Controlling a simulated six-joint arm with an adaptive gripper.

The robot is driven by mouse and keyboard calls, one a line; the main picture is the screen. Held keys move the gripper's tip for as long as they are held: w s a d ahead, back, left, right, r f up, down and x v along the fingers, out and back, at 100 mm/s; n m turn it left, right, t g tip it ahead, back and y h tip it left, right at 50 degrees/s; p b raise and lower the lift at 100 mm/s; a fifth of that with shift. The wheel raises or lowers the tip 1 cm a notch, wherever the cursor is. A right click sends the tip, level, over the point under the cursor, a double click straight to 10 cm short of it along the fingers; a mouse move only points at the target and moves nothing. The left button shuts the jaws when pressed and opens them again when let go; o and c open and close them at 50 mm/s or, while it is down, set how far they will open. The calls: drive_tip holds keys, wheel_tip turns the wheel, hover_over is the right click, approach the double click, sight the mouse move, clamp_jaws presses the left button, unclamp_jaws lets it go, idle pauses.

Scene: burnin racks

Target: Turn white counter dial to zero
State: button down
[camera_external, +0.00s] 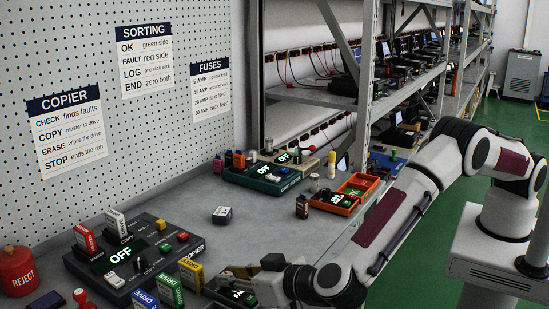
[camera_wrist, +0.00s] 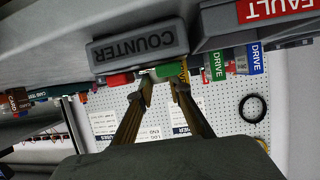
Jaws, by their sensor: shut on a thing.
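The grey counter box labelled COUNTER (camera_wrist: 140,45) is upside down in the wrist view, just beyond my fingertips. My gripper (camera_wrist: 162,83) reaches its top, with the two fingers a narrow gap apart and closed on the small white dial, which is mostly hidden. A red button (camera_wrist: 120,79) is left of the fingers and a green button (camera_wrist: 172,70) is right behind the tips. In the external view my gripper (camera_external: 232,276) is low at the bench front, over a dark device with a lit screen (camera_external: 240,297). The dial's pointer and reading cannot be made out.
DRIVE cartridges (camera_external: 170,289) and the copier panel (camera_external: 135,250) lie left of my gripper. An orange tray (camera_external: 333,209) and a small dark block (camera_external: 222,215) sit behind; bare bench lies between.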

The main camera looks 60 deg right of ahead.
drive_tip(key=shift+w+r+m+h, duration=0.1)
drive_tip(key=shift+m+h, duration=0.8)
drive_tip(key=shift+h, duration=0.1)
drive_tip(key=c, duration=1.9)
unclamp_jaws()
drive_tip(key=shift+a, duration=0.1)
drive_tip(key=shift+v, duration=6.05)
